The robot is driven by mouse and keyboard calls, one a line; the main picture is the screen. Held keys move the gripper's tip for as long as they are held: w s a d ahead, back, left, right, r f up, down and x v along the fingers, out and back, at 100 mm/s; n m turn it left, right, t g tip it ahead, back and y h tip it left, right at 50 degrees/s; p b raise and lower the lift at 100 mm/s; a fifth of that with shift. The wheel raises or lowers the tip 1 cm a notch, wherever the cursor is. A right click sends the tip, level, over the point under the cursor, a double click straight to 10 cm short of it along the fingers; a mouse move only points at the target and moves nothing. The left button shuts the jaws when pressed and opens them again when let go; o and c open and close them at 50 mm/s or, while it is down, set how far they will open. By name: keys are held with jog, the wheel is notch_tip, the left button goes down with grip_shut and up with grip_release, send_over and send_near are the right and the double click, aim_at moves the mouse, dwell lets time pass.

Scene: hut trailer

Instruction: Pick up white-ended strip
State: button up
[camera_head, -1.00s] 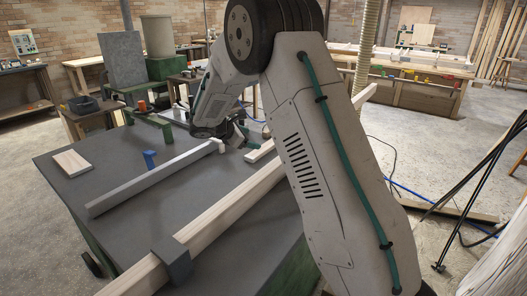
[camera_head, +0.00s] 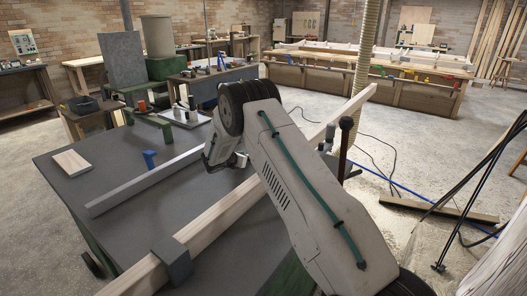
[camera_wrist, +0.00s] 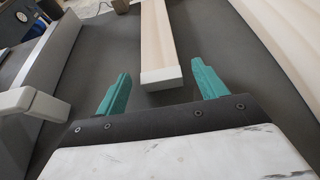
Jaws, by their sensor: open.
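The white-ended strip (camera_wrist: 157,42) is a pale wooden strip lying on the dark grey tabletop (camera_wrist: 120,60), with its white end facing me in the wrist view. My gripper (camera_wrist: 160,80) is open, with one teal finger on each side of the strip's near end and gaps on both sides. I cannot tell whether the fingertips are level with the strip or above it. In the head view my gripper (camera_head: 238,161) is low over the table, partly hidden by my arm, and the strip is hidden there.
A long grey bar (camera_head: 135,187) lies left of the gripper. A long wooden beam (camera_head: 215,213), with a grey block (camera_head: 171,262) on it, runs along the right. A short board (camera_head: 72,163) and a blue piece (camera_head: 149,158) are farther left.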

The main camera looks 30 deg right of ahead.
jog(key=shift+x, duration=1.05)
jog(key=c, duration=1.1)
jog(key=shift+r, duration=0.15)
